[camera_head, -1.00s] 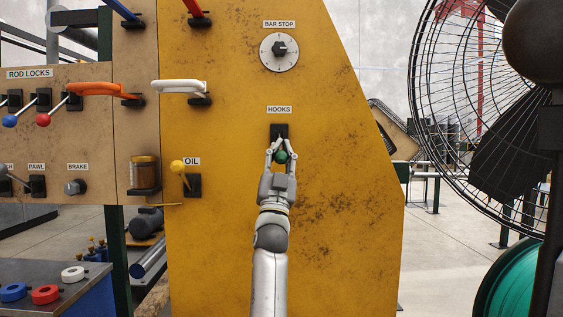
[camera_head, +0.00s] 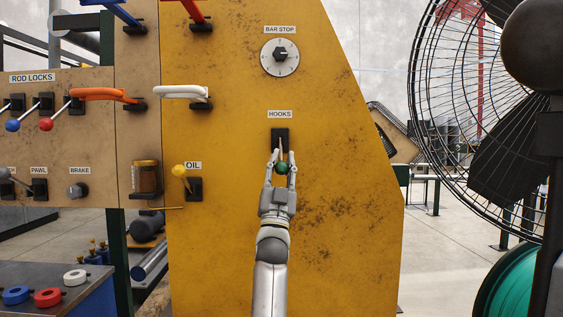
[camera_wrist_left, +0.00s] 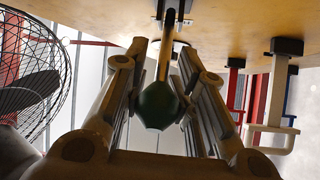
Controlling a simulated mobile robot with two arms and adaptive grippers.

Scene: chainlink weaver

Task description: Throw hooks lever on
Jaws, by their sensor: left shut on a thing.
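The hooks lever (camera_head: 281,168) is a green ball knob on a pale thin rod, set in a black plate (camera_head: 280,137) under the HOOKS label on the yellow panel. The rod hangs down and the knob sits below the plate. My left gripper (camera_head: 281,165) is shut on the knob, one finger on each side. In the left wrist view the green knob (camera_wrist_left: 158,105) sits between the fingers, with its rod running up to the black plate. My right gripper is out of view.
The BAR STOP dial (camera_head: 280,57) is above the lever. A white handle (camera_head: 183,92) and the yellow OIL knob (camera_head: 179,171) are to the left. A large caged fan (camera_head: 490,110) stands at the right. The panel around the lever is bare.

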